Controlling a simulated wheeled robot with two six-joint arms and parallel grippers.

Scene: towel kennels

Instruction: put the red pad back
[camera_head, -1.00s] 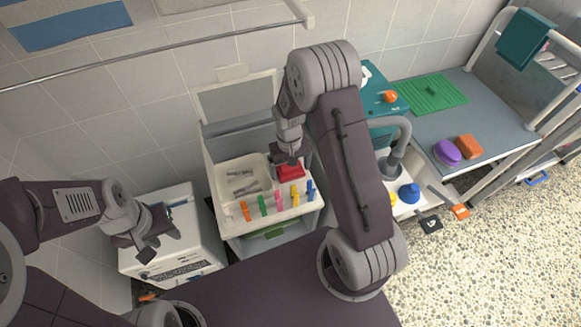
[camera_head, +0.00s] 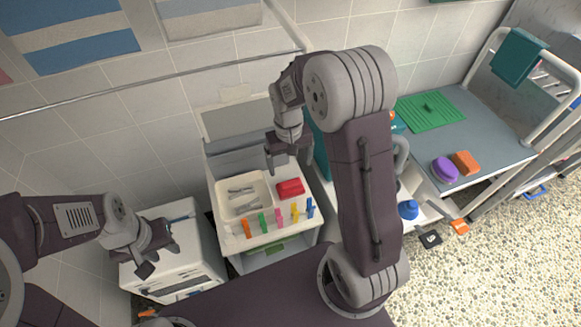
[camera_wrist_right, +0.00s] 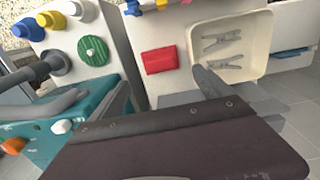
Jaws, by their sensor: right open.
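The red pad (camera_head: 290,188) lies flat on the white cart top (camera_head: 232,243), just right of the cream tray (camera_head: 222,203). In the right wrist view the red pad (camera_wrist_right: 160,60) lies alone, with nothing gripping it. My right gripper (camera_head: 289,166) is open and empty, held above and behind the pad, apart from it. One of its fingers shows in the right wrist view between the pad and the tray. My left gripper (camera_head: 160,256) hangs over the white box at the left, away from the pad; its jaws look apart and empty.
Grey clips (camera_head: 240,195) lie in the tray. Several coloured pegs (camera_head: 263,222) line the cart's front edge. A green mat (camera_head: 430,112), a purple pad (camera_head: 445,169) and an orange sponge (camera_head: 466,162) lie on the grey bench at the right. A teal unit (camera_wrist_right: 75,140) stands beside the cart.

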